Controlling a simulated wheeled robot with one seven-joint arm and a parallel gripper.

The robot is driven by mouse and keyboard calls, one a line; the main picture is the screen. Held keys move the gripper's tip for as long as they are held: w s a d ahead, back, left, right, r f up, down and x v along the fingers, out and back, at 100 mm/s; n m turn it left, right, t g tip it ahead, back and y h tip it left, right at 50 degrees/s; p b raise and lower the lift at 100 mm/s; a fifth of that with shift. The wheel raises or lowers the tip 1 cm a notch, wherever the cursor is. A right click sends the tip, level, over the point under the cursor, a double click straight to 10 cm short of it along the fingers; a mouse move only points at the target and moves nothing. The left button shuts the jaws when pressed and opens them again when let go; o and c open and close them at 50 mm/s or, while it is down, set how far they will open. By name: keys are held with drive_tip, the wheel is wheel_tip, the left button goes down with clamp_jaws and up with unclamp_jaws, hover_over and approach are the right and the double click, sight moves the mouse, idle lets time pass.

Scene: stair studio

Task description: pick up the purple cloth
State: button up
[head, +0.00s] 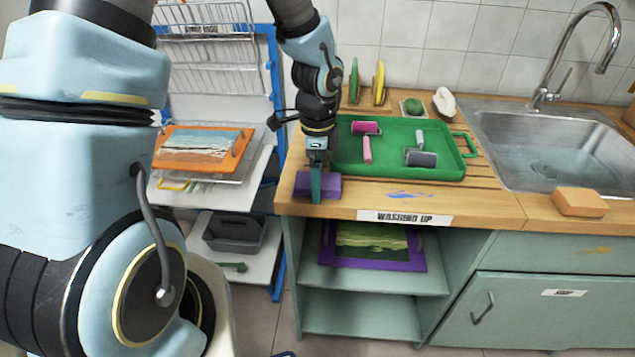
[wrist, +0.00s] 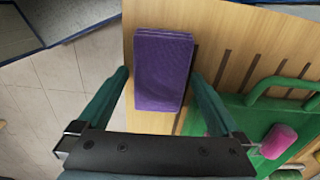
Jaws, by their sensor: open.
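The purple cloth (head: 328,186) is a folded rectangular block lying on the wooden counter near its left front corner. In the wrist view the cloth (wrist: 162,70) lies ahead of and between the two green fingers. My gripper (head: 316,194) points down at the cloth in the head view and hides part of it. In the wrist view my gripper (wrist: 160,90) is open, with a finger to each side of the cloth and a gap showing on both sides. The cloth is not gripped. I cannot tell how far the fingertips are above the counter.
A green tray (head: 349,172) with a pink roller (head: 366,150) and a grey roller (head: 420,158) lies just right of the cloth. A sink (head: 560,150) and an orange sponge (head: 580,201) are farther right. The counter (head: 350,205) ends close left of the cloth.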

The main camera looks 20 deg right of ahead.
drive_tip(key=c, duration=1.3)
wheel_tip(320, 180, up, 10)
drive_tip(key=shift+r+b, duration=0.1)
drive_tip(key=shift+b, duration=0.35)
drive_tip(key=o, duration=0.9)
drive_tip(key=c, duration=0.6)
